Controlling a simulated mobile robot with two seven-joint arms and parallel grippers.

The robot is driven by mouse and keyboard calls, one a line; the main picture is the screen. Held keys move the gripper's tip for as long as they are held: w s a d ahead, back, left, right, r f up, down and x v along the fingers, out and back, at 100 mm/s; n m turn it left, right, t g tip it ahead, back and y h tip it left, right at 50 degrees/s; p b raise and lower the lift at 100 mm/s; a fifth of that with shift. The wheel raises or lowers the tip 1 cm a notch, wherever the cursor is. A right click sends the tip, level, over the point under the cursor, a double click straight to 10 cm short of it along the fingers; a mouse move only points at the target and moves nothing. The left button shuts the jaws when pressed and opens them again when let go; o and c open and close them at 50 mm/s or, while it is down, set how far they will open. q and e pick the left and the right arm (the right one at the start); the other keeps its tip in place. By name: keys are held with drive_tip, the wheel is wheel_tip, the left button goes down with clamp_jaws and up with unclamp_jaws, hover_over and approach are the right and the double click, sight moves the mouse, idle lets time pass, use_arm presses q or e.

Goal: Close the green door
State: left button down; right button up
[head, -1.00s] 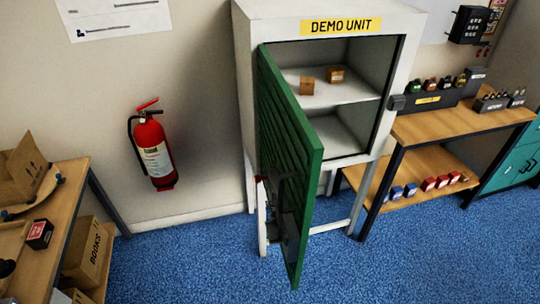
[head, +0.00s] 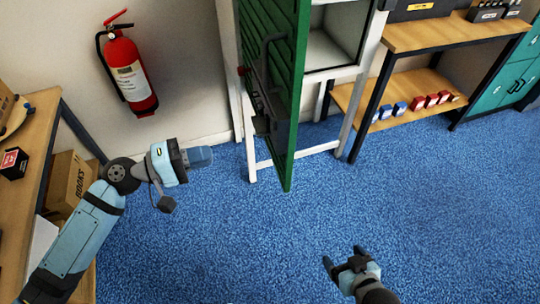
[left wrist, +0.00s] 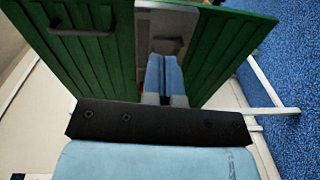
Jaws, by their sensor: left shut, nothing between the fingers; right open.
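The green door (head: 298,80) of the white cabinet (head: 372,30) stands open, swung out toward me. In the head view I see it nearly edge-on, its top cut off. Its ribbed face turns left and bears a dark handle (head: 263,62) and a dark box (head: 270,125). My left gripper (head: 208,156) is shut and empty, left of the door and apart from it. The left wrist view shows the door (left wrist: 215,45) beyond the closed blue fingers (left wrist: 165,75), with a handle (left wrist: 82,28) at upper left. My right gripper (head: 343,262) is open and empty above the carpet, right of the door.
A fire extinguisher (head: 127,70) hangs on the wall at left. A wooden bench (head: 45,125) with boxes stands at far left. A wooden shelf unit (head: 415,90) with small red and blue items is right of the cabinet. The blue carpet (head: 420,190) is clear in front.

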use_arm(q)
drive_tip(key=w+d+p, duration=0.1)
drive_tip(key=d+p, duration=0.1)
drive_tip(key=d, duration=0.4)
drive_tip(key=w+d+r+g+h+p, duration=0.1)
drive_tip(key=w+d+p, duration=0.1)
drive_tip(key=d, duration=0.5)
drive_tip(key=shift+w+d+r, duration=0.2)
drive_tip(key=shift+d+r, duration=0.1)
drive_tip(key=shift+d, duration=0.15)
